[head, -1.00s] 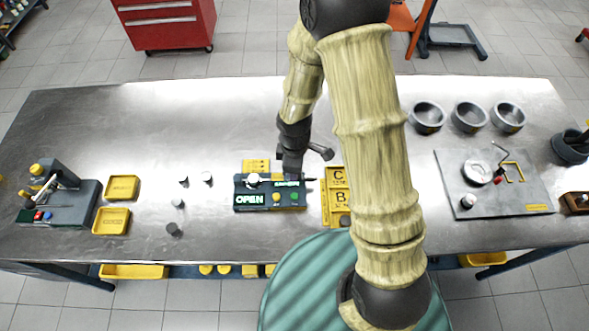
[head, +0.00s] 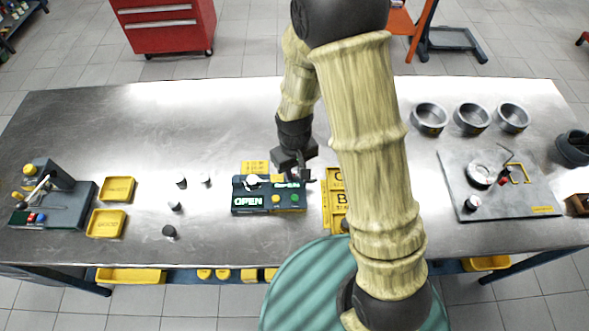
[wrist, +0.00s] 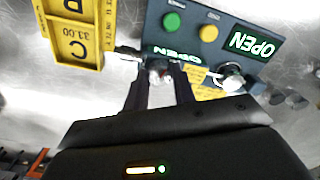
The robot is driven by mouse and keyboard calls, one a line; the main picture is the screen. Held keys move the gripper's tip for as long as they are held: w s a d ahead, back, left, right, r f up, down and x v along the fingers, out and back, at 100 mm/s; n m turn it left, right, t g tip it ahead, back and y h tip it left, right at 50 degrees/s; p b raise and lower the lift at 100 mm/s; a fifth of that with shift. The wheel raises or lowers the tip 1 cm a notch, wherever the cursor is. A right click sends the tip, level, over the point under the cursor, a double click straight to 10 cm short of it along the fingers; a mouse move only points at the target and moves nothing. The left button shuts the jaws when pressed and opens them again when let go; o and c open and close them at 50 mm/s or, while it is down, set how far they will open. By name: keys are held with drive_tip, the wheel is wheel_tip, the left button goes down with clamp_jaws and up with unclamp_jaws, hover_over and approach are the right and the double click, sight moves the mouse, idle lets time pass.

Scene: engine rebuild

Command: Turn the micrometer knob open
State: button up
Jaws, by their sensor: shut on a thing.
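The micrometer station is a dark teal box (head: 246,209) with a lit green OPEN sign, a yellow and a green button, and a small lit green strip along its top. It also fills the top of the wrist view (wrist: 225,20), where the small strip reads OPEN too. My gripper (head: 297,174) is at the box's back right corner. In the wrist view its fingers (wrist: 161,76) are closed around the small metallic micrometer knob (wrist: 158,68) at the box edge. The fingers hide much of the knob, and its exact turn cannot be told.
A yellow tray marked C and B (head: 337,205) stands close to the right of the box. A white round knob (head: 252,180) rises at its back left. Small dark cylinders (head: 169,231) lie to the left. Three grey rings (head: 472,118) stand at the back right.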

sight(295, 173)
drive_tip(key=shift+w+r+m, duration=0.1)
drive_tip(key=shift+m, duration=1.1)
drive_tip(key=o, duration=1)
wheel_tip(295, 173, up, 17)
drive_tip(key=b, duration=0.1)
drive_tip(key=shift+r, duration=0.15)
drive_tip(key=shift+d, duration=0.1)
drive_tip(key=s+d+f+m+t, duration=0.2)
drive_tip(key=s+d+f, duration=0.2)
drive_tip(key=d, duration=0.8)
drive_tip(key=shift+s+f+m+t, duration=0.2)
drive_tip(key=shift+s+m+t, duration=0.1)
drive_tip(key=shift+s, duration=0.95)
